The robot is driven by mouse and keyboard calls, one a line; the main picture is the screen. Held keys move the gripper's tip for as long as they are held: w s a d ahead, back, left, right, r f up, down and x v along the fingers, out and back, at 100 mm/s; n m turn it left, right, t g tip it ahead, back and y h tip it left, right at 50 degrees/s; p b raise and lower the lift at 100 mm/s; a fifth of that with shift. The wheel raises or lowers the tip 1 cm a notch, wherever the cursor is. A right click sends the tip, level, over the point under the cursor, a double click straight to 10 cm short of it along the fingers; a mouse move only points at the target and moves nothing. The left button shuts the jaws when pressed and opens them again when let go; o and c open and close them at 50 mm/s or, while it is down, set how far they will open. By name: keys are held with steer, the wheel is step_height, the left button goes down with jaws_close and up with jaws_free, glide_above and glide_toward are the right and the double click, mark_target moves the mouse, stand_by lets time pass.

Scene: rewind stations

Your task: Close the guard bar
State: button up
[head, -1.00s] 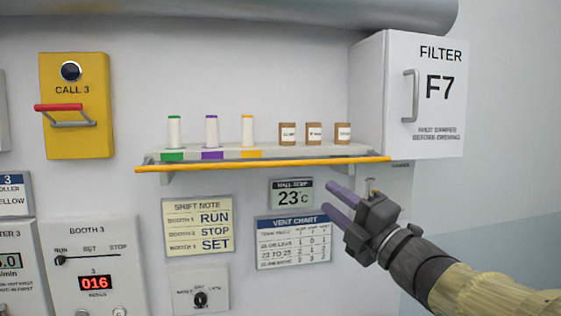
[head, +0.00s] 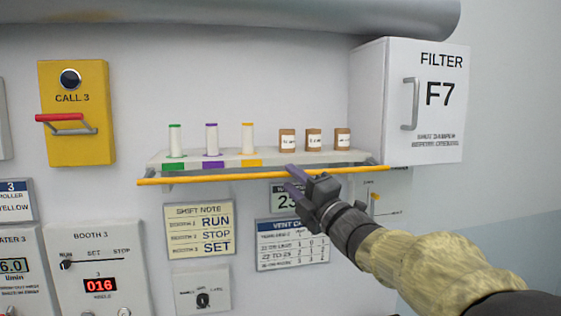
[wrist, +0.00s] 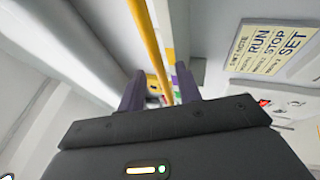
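The guard bar (head: 215,178) is a long thin orange-yellow bar along the front of the wall shelf (head: 218,160), a little below its front edge. My gripper (head: 288,177) is at the bar, right of its middle, with its fingers pointing left. In the wrist view the two purple fingers of my gripper (wrist: 160,72) are spread apart. The bar (wrist: 146,35) runs lengthwise through that view and appears between the fingers. Whether a finger touches it I cannot tell.
Several spools and small brown jars (head: 314,141) stand on the shelf. A white filter cabinet (head: 437,125) with a handle adjoins the shelf's right end. A yellow call box (head: 76,140) is at left. Notices, including the shift note (head: 200,229), hang below.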

mark_target(288, 176)
steer(key=p+x, duration=0.2)
steer(key=x, duration=0.3)
steer(key=shift+w+a, duration=0.1)
steer(key=shift+w, duration=0.05)
jaws_close()
